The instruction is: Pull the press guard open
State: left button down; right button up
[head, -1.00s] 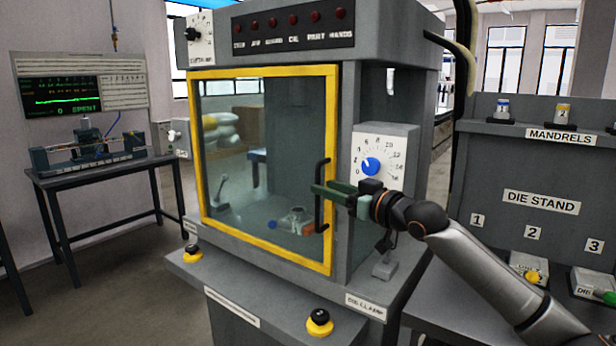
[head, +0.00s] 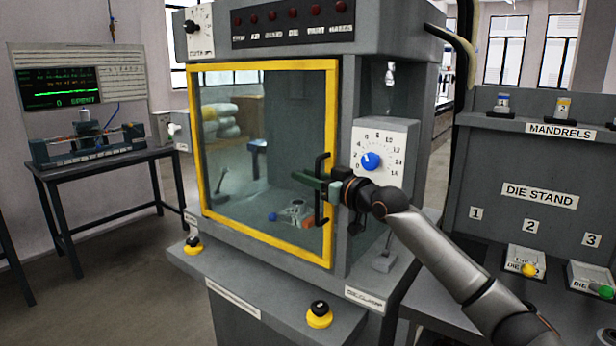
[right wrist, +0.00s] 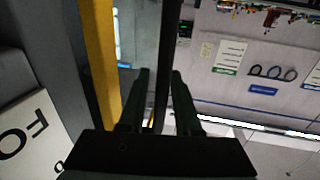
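The press guard (head: 265,69) is a clear panel in a yellow frame on the front of the grey press. It looks closed in the head view. Its black upright handle (head: 320,165) is on the right side of the frame. My right gripper (head: 309,182) is at the handle, its green fingers reaching across it. In the right wrist view the fingers of the right gripper (right wrist: 161,73) are apart, with the dark handle bar (right wrist: 170,40) running between them. The bar looks closer to the right finger; contact is unclear. My left gripper is not in view.
A dial box (head: 380,155) with a blue knob is just right of the handle. Yellow-and-black buttons (head: 319,315) stand on the ledge below the guard. The die stand (head: 540,197) is at the right, and a table (head: 105,160) is at the left. The floor before the table is clear.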

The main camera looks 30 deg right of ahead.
grip_shut()
dwell(1.1)
